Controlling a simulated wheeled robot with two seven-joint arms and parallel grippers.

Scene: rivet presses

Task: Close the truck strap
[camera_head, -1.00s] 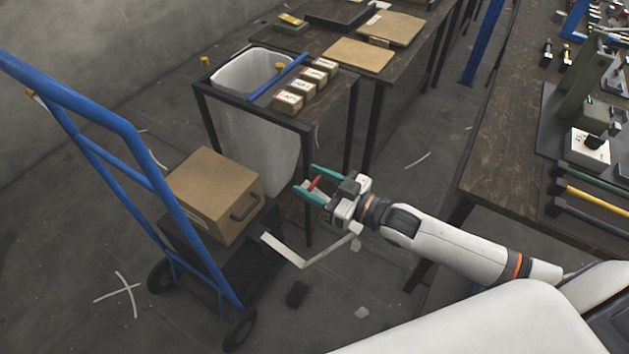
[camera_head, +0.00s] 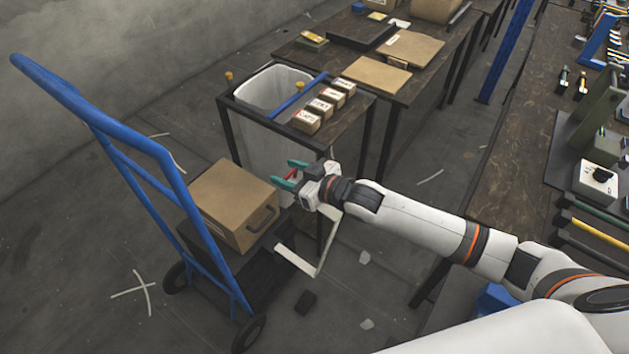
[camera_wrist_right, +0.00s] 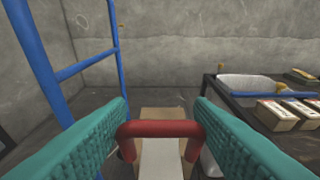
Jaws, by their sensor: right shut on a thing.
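A blue hand truck (camera_head: 165,160) stands at the left, tilted in the picture, with a brown cardboard box (camera_head: 232,200) on its base. A pale strap (camera_head: 318,250) runs out from the truck base, bends sharply and rises toward my right gripper (camera_head: 283,172). My right gripper is shut on a red handle (camera_wrist_right: 160,128), which also shows as a small red piece between the teal fingers in the head view (camera_head: 291,174). The gripper is above and to the right of the box, apart from it. In the wrist view a pale band (camera_wrist_right: 161,158) lies below the handle. My left gripper is out of view.
Behind the gripper stands a dark-framed table with a white bin liner (camera_head: 272,88), a blue bar (camera_head: 297,97) and several small labelled boxes (camera_head: 320,108). A workbench (camera_head: 505,175) with tools fills the right. The floor left of the truck is mostly clear.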

